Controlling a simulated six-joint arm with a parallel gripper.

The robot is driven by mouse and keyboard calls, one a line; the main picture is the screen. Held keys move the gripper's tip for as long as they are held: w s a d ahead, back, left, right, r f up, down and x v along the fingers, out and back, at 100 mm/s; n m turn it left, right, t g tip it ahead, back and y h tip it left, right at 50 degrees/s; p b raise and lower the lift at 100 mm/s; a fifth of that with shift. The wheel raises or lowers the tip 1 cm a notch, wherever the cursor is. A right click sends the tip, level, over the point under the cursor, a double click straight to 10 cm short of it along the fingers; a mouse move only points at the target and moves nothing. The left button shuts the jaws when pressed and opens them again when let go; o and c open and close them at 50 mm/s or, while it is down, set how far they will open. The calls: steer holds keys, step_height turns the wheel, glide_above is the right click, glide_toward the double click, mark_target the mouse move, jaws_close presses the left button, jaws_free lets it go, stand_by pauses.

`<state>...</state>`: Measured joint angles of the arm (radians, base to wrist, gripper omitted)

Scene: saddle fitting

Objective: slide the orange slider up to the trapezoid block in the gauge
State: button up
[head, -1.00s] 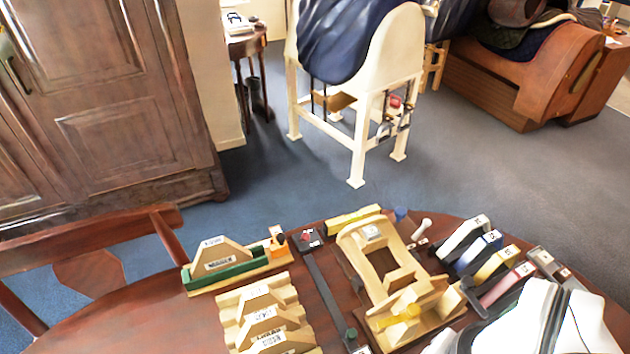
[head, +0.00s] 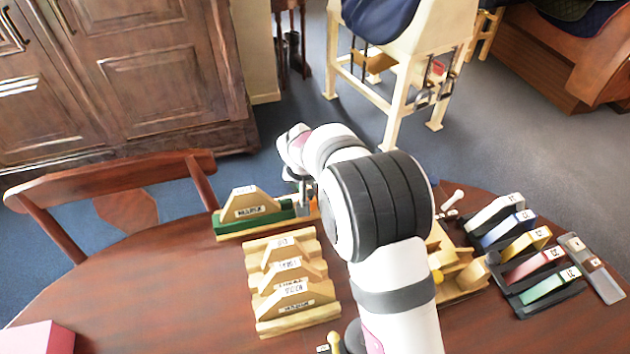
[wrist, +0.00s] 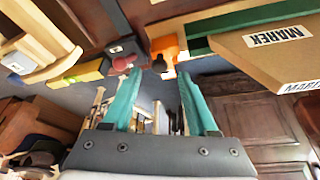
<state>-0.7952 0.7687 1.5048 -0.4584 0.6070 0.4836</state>
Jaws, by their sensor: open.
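The wooden trapezoid block (head: 250,204) stands in the green-lined gauge (head: 228,226) at the back left of the table. In the wrist view the block (wrist: 262,62) is on the right and the gauge's green strip (wrist: 250,17) runs behind it. The orange slider (wrist: 167,45) with its dark knob is left of the block, with a gap between them. In the head view my gripper (head: 303,205) is at the gauge's right end and mostly hides the slider. In the wrist view my gripper (wrist: 159,74) is open, its teal fingers either side of the knob.
A wooden rack of labelled trapezoid blocks (head: 290,285) stands just in front of the gauge. A dark block with a red knob (wrist: 122,57) is close to my left finger in the wrist view. Coloured pieces in a black rack (head: 530,260) stand at the right.

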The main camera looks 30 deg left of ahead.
steer(key=shift+x, duration=1.35)
jaws_close()
stand_by(0.3)
